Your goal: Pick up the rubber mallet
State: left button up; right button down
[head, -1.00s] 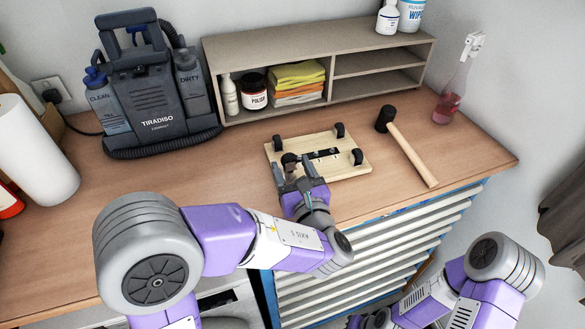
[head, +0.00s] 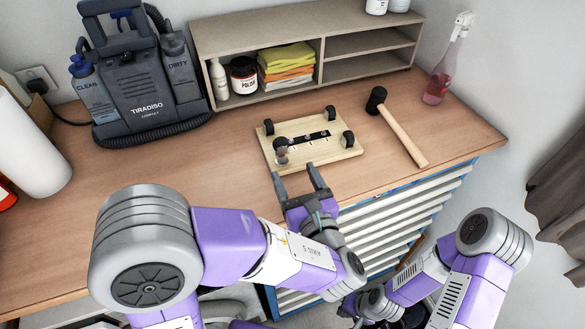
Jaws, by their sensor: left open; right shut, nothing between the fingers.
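The rubber mallet (head: 399,131) lies on the right part of the workbench (head: 210,165). Its black head (head: 376,99) points to the back and its pale wooden handle runs toward the front edge at the right. My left gripper (head: 297,180) is open and empty, just in front of a small wooden board with black wheels (head: 345,154), left of the mallet and apart from it. My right gripper (head: 352,305) is low at the bottom of the picture, below the bench top and partly hidden by my arms; it is shut with nothing seen in it.
A shelf unit (head: 321,60) with a polish jar (head: 243,76) and folded cloths (head: 286,68) stands at the back. A spray bottle (head: 437,86) stands right of the mallet. A dark cleaning machine (head: 147,85) stands at left. The bench around the handle is clear.

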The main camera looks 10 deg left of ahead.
aim_at(375, 106)
jog(key=k, duration=1)
